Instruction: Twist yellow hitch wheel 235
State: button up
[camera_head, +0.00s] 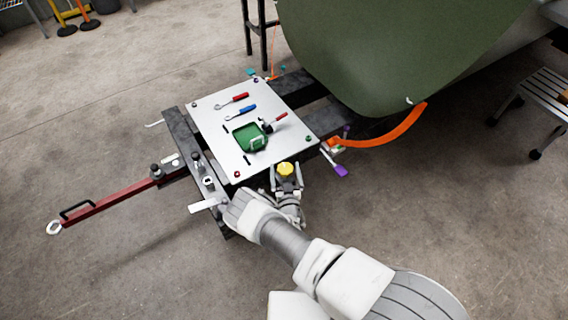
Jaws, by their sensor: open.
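The yellow hitch wheel (286,168) is a small round knob at the near right edge of the cart's metal panel. My gripper (287,182) is right at the wheel, on its near side. Its fingers appear open, one to each side of the wheel's lower part. I cannot tell whether they touch it. The wheel's lower part and its mounting are hidden by my gripper.
A pale panel (207,110) on a dark cart frame carries two wrenches, a screwdriver and a green recess. A red tow bar (115,197) sticks out left. A green fuselage skin (385,50) and an orange strip (390,137) are at right. The floor in front is clear.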

jog(key=shift+w, duration=0.35)
jog(key=c, duration=1.4)
